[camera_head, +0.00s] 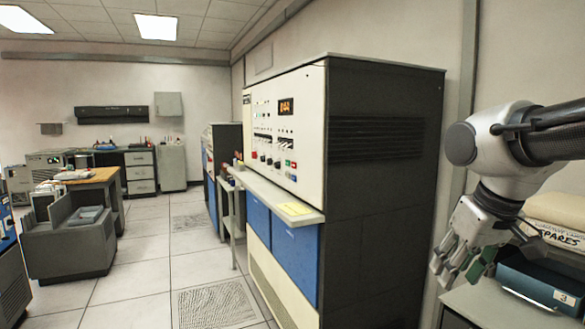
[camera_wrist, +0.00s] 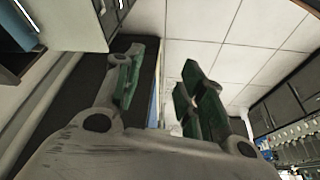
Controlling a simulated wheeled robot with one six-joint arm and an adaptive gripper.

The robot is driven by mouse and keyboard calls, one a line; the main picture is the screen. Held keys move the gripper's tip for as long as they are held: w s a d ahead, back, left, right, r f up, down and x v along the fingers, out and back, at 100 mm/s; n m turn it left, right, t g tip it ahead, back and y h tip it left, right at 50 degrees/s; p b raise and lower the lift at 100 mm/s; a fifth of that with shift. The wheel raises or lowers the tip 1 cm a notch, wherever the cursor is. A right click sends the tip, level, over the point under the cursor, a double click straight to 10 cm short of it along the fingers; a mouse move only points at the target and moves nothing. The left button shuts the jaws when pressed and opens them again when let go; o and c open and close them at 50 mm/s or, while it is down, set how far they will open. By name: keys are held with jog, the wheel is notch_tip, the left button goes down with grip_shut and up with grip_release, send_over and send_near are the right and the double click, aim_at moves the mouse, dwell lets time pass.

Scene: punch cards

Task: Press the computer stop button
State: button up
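The computer (camera_head: 385,180) is a tall dark cabinet with a cream front panel (camera_head: 312,110) that faces left in the head view. The panel carries an orange display, switches and small coloured buttons. A green and red button pair (camera_head: 291,164) sits low on its right part, and another red button (camera_head: 254,155) is at the left. Their labels are too small to read, so I cannot tell which is stop. My gripper (camera_head: 453,266) hangs at the right, beyond the cabinet's dark side and apart from the panel. In the wrist view my gripper (camera_wrist: 160,72) is open and empty, its green-padded fingers apart.
A ledge (camera_head: 275,195) with a yellow card (camera_head: 296,208) juts out below the panel. A box marked SPARES (camera_head: 556,236) and a blue binder (camera_head: 540,280) lie close by my gripper. The tiled floor (camera_head: 150,250) left of the computer is clear.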

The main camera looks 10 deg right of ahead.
grip_shut()
dwell(1.2)
